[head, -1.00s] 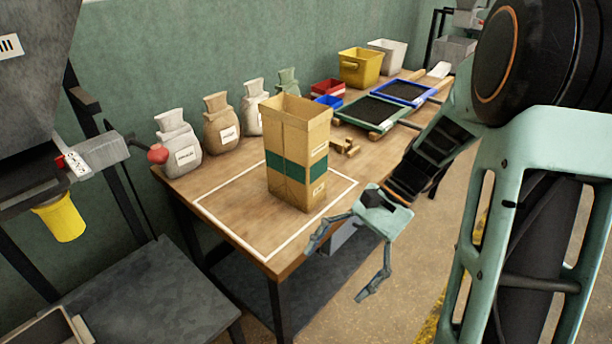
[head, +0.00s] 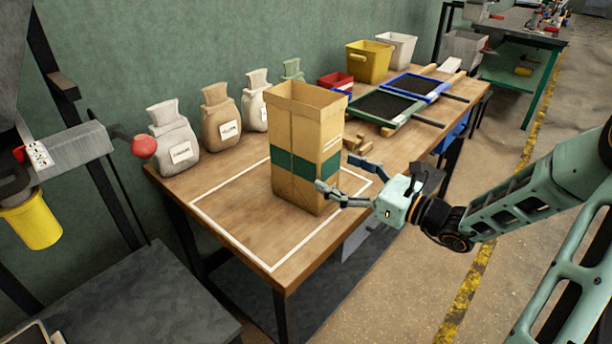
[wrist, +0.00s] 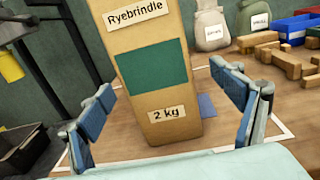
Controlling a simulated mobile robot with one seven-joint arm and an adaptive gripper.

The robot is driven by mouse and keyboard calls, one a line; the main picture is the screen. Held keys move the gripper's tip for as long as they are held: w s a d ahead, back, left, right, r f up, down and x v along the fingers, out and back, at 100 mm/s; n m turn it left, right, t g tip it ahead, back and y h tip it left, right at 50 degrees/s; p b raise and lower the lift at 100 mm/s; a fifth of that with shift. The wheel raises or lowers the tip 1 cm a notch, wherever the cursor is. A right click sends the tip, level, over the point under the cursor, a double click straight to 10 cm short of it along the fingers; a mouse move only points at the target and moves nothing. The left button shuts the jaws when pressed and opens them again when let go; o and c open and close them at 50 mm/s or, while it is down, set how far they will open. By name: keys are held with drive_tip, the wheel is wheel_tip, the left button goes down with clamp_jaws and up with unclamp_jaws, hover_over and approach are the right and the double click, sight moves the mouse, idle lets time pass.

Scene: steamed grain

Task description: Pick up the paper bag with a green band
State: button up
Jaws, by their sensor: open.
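The paper bag (head: 308,122) is tall, tan and open at the top, with a green band around its lower half. It stands upright on the table inside a white outlined rectangle. My gripper (head: 342,177) is open at the bag's right side, low near the band. One finger reaches along the near face and the other is by the far side. In the wrist view the bag (wrist: 150,90) stands between the spread fingers (wrist: 165,110), with gaps on both sides. Its labels read "Ryebrindle" and "2 kg".
Several tied sacks (head: 222,122) line the wall behind the bag. Small wooden blocks (head: 358,155) lie just behind my gripper. Framed trays (head: 378,106) and a yellow bin (head: 368,62) stand farther back. The outlined area (head: 238,215) left of the bag is clear.

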sight(304, 162)
drive_tip(key=x, duration=0.4)
drive_tip(key=shift+a, duration=0.2)
drive_tip(key=x, duration=0.1)
drive_tip(key=b+x, duration=0.1)
drive_tip(key=x, duration=0.3)
drive_tip(key=shift+s+a+f+b, duration=0.2)
drive_tip(key=shift+f+b, duration=0.1)
drive_tip(key=shift+b, duration=0.1)
drive_tip(key=c, duration=2)
drive_tip(key=shift+w+r, duration=0.1)
drive_tip(key=shift+r, duration=0.1)
drive_tip(key=shift+c, duration=0.8)
